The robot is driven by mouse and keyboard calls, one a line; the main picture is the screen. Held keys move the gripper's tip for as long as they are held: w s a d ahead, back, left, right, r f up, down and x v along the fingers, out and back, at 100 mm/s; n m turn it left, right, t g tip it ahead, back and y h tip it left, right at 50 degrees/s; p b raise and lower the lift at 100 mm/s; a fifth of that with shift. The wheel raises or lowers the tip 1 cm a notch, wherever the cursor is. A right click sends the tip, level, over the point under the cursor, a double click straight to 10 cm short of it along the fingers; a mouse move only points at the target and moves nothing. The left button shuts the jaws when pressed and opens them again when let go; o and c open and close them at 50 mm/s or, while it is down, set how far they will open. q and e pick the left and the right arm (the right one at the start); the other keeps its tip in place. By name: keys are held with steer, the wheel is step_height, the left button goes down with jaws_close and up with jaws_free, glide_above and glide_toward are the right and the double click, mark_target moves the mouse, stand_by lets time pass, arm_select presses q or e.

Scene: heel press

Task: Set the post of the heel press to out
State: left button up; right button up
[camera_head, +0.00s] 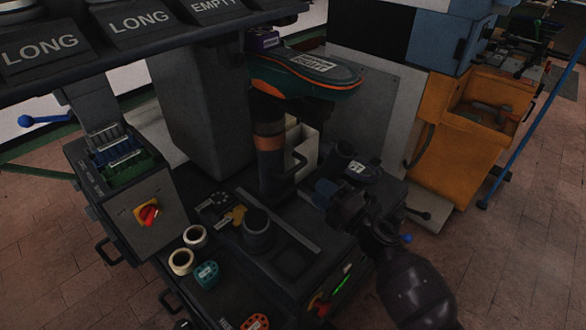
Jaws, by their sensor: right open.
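The heel press (205,110) is a dark machine filling the middle of the head view. A teal and dark shoe form (305,72) with an orange edge and a label sits above the post. My right gripper (328,192) reaches in from the lower right. It is open, to the right of the post and apart from the handle. Its fingertips are dark and hard to make out. My left gripper is not in view.
Cream rings (181,261), a teal ring (205,274) and a dark cup (257,229) stand on the front deck. A red-yellow switch (148,213) is at left. A dark labelled piece (358,168) lies behind my gripper. An orange cabinet (455,140) stands at right.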

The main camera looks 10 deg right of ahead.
mark_target(294, 168)
steer(key=x, duration=0.9)
steer(key=shift+w, duration=0.25)
jaws_close()
